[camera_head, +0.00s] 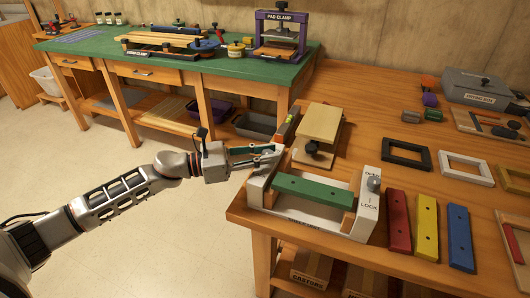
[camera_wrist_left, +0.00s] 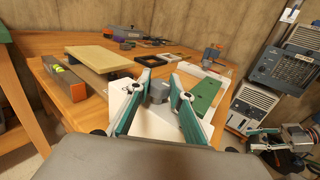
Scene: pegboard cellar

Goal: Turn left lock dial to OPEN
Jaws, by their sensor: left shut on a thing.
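A white fixture (camera_head: 312,216) with a green bar (camera_head: 312,190) across it stands at the near left corner of the wooden bench. My left gripper (camera_head: 270,153) is at its left end plate. In the left wrist view the grey left lock dial (camera_wrist_left: 157,92) sits between the fingertips of my left gripper (camera_wrist_left: 158,88), and the jaws are shut on it. The gripper mostly hides this dial in the head view, and I cannot read its setting. The right lock dial (camera_head: 374,184) is on the right end plate, beside printed OPEN and LOCK marks.
A wooden block clamp (camera_head: 320,125) stands behind the fixture, near a spirit level (camera_head: 287,128). Red (camera_head: 399,222), yellow (camera_head: 427,225) and blue (camera_head: 459,236) bars lie to its right. Picture frames (camera_head: 405,154) lie farther back. A green-topped bench (camera_head: 150,65) stands at the back left.

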